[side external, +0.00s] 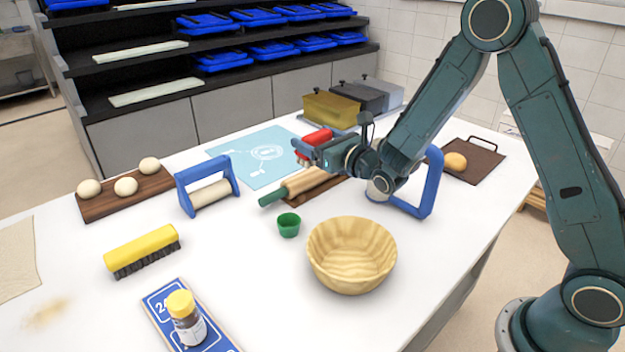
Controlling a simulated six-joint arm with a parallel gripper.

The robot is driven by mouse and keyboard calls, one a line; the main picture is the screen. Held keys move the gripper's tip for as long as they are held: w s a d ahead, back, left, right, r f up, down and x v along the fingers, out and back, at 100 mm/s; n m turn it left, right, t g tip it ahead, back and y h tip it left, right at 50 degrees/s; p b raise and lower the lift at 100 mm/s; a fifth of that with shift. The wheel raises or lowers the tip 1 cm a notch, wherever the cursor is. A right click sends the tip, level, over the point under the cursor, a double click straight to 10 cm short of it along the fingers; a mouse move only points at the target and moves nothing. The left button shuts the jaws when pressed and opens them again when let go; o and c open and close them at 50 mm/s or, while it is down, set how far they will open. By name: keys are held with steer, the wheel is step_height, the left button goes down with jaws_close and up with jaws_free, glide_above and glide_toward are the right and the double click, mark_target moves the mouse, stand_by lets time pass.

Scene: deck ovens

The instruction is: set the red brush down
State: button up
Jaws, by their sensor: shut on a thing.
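My gripper (303,151) is shut on the red brush (318,136), above the middle of the white table near its far side. Only part of the brush shows, as a red block at the jaws; its bristles are hidden, and I cannot tell how high it is above what lies below. A light blue mat (245,172) lies behind and to the left of the gripper. A rolling pin (305,181) with a green handle lies on a brown board just in front of and below my gripper.
A yellow brush (142,247), a blue-framed roller (208,190), a dough board (105,203), a green cup (289,224), a wooden bowl (352,256) and a jar (186,318) stand around the table. A blue frame (432,188) is beside my arm. Bins (333,109) stand behind.

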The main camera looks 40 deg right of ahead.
stand_by(0.3)
steer(key=w+a+r, duration=0.3)
steer(key=a, duration=0.4)
steer(key=w+a+r, duration=0.2)
steer(key=w+a, duration=0.1)
steer(key=a, duration=0.5)
steer(key=w+a+r, duration=0.3)
steer(key=a, duration=0.4)
steer(key=shift+w+f, duration=0.1)
steer(key=shift+f, duration=10.2)
steer(key=shift+f, duration=0.15)
steer(key=o, duration=1.1)
steer(key=shift+c, duration=0.2)
steer(key=shift+s, duration=3.75)
